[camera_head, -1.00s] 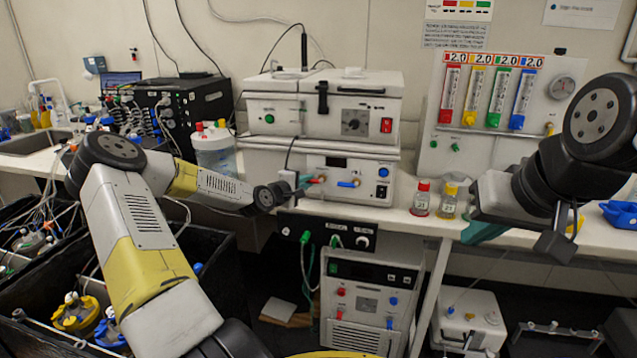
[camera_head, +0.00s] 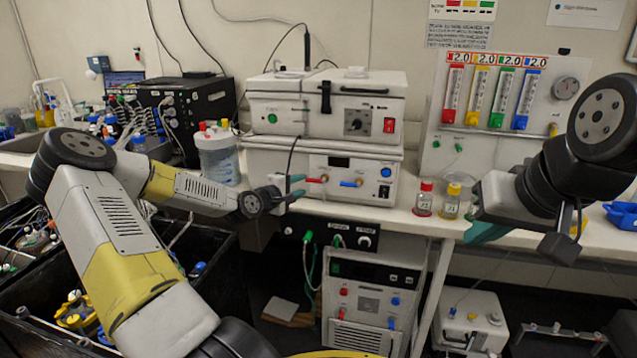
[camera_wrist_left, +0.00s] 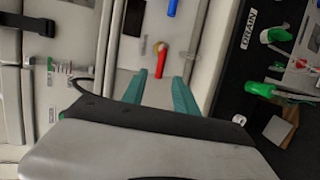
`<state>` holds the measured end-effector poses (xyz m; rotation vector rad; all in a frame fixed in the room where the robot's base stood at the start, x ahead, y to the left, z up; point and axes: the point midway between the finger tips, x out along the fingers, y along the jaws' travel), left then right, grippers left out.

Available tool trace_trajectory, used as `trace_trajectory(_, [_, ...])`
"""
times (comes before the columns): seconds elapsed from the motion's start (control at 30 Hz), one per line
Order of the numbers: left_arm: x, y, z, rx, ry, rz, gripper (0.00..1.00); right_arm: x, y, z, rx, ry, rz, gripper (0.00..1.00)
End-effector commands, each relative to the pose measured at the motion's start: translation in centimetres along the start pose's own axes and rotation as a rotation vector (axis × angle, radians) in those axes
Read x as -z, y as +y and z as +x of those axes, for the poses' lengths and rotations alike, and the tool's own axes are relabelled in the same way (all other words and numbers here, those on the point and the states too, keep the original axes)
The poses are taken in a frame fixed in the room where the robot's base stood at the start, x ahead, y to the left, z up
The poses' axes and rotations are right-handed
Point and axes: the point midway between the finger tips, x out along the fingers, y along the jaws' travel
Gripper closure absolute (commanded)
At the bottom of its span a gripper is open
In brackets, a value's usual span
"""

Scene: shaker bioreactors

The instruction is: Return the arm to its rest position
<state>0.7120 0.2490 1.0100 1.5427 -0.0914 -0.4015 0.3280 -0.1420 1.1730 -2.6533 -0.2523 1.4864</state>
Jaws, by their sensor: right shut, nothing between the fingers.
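My left arm comes in from the left, and my left gripper (camera_head: 298,186) is at the front of the lower white unit (camera_head: 270,160). Its two teal fingers (camera_wrist_left: 160,92) are apart in the left wrist view, with nothing between them. A red-handled valve (camera_head: 317,180) lies just beyond the fingertips; its red handle (camera_wrist_left: 161,62) also shows in the left wrist view. My right gripper (camera_head: 485,233) is at the right, over the bench's front edge. Its teal fingers are shut and empty, partly hidden by the wrist.
A blue-handled valve (camera_head: 351,184) is right of the red one. A red-capped bottle (camera_head: 424,200) and a yellow-capped bottle (camera_head: 451,203) stand near my right gripper. A clear container (camera_head: 217,158) stands behind my left forearm. A black crate (camera_head: 215,285) is below it.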

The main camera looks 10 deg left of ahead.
Motion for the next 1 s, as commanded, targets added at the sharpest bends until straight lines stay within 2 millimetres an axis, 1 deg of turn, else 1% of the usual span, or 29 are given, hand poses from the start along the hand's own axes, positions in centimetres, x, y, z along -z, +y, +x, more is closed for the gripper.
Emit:
trace_trajectory(0.03, [0.1, 0.0, -0.7, 0.0, 0.002, -0.001, 0.65, 0.0, 0.0, 0.0, 0.0, 0.0, 0.0, 1.0])
trace_trajectory(0.1, [0.1, 0.0, -1.3, 0.0, 0.002, -0.001, 0.65, 0.0, 0.0, 0.0, 0.0, 0.0, 0.0, 1.0])
trace_trajectory(0.2, [0.0, 0.0, -1.8, 0.0, 0.0, -0.001, 0.65, 0.0, 0.0, 0.0, 0.0, 0.0, 0.0, 1.0])
trace_trajectory(0.47, [-0.1, 0.0, -1.8, 0.0, 0.0, 0.0, 0.65, 0.0, 0.0, 0.0, 0.0, 0.0, 0.0, 1.0])
trace_trajectory(0.57, [-0.7, -0.2, -1.7, 0.022, -0.012, 0.025, 0.65, 0.0, 0.0, 0.0, 0.0, 0.0, 0.0, 1.0])
trace_trajectory(0.67, [-2.8, -0.9, -1.5, 0.098, -0.054, 0.113, 0.65, 0.0, 0.0, 0.0, 0.0, 0.0, 0.0, 1.0])
trace_trajectory(0.77, [-5.7, -2.1, -1.9, 0.229, -0.116, 0.267, 0.65, 0.0, 0.0, 0.0, 0.0, 0.0, 0.0, 1.0])
trace_trajectory(0.8, [-6.8, -2.5, -2.4, 0.287, -0.142, 0.34, 0.65, 0.0, 0.0, 0.0, 0.0, 0.0, 0.0, 1.0])
trace_trajectory(0.87, [-8.2, -3.0, -3.4, 0.373, -0.178, 0.451, 0.65, 0.0, 0.0, 0.0, 0.0, 0.0, 0.0, 1.0])
trace_trajectory(0.9, [-8.8, -3.1, -4.2, 0.427, -0.196, 0.519, 0.65, 0.0, 0.0, 0.0, 0.0, 0.0, 0.0, 1.0])
trace_trajectory(0.97, [-9.7, -3.0, -5.5, 0.501, -0.222, 0.619, 0.65, 0.0, 0.0, 0.0, 0.0, 0.0, 0.0, 1.0])
trace_trajectory(1.0, [-10.2, -2.8, -6.5, 0.547, -0.236, 0.683, 0.65, 0.0, 0.0, 0.0, 0.0, 0.0, 0.0, 1.0])
